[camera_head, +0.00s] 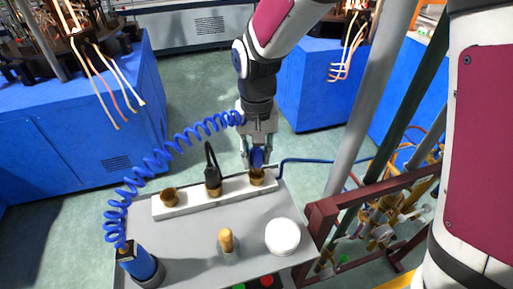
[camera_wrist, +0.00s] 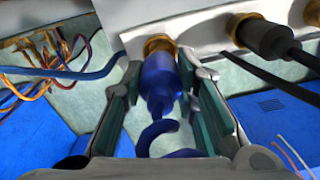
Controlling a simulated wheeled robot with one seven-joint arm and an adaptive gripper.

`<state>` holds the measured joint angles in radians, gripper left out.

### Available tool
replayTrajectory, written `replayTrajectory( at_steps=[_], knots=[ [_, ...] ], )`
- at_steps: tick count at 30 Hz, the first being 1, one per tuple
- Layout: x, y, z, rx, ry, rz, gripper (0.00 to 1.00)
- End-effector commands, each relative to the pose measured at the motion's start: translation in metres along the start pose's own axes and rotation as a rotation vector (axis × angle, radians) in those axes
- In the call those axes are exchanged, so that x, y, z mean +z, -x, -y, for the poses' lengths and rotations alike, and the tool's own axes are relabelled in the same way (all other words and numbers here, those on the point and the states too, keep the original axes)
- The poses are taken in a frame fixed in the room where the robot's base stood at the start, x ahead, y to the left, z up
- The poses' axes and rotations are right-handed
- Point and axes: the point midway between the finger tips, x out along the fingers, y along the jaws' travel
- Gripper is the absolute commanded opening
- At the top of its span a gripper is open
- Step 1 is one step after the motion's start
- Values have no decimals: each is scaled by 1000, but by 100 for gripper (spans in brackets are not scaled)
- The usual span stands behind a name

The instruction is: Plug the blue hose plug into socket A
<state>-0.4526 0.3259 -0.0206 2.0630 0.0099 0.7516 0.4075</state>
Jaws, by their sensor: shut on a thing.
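The blue hose plug (camera_head: 257,158) is between the fingers of my gripper (camera_head: 258,148), which is shut on it. In the wrist view the plug (camera_wrist: 160,85) points at a brass socket (camera_wrist: 158,44), and its front end meets the brass ring; how deep it sits cannot be told. In the head view this is the right-end socket (camera_head: 257,177) of a white strip (camera_head: 235,189). A black plug (camera_head: 212,178) stands in the middle socket. The left-end socket (camera_head: 169,197) is empty. No letter labels can be read.
A blue coiled hose (camera_head: 150,165) runs from near my gripper to a blue cylinder (camera_head: 138,262) on the grey table (camera_head: 190,240). A wooden-handled tool (camera_head: 226,240) and a white round lid (camera_head: 283,236) stand in front. A maroon frame (camera_head: 330,215) with pipes is at right.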

Motion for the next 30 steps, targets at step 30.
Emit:
replayTrajectory(
  at_steps=[30],
  knots=[
    [0,-12,0,0,0,1,0]
  ],
)
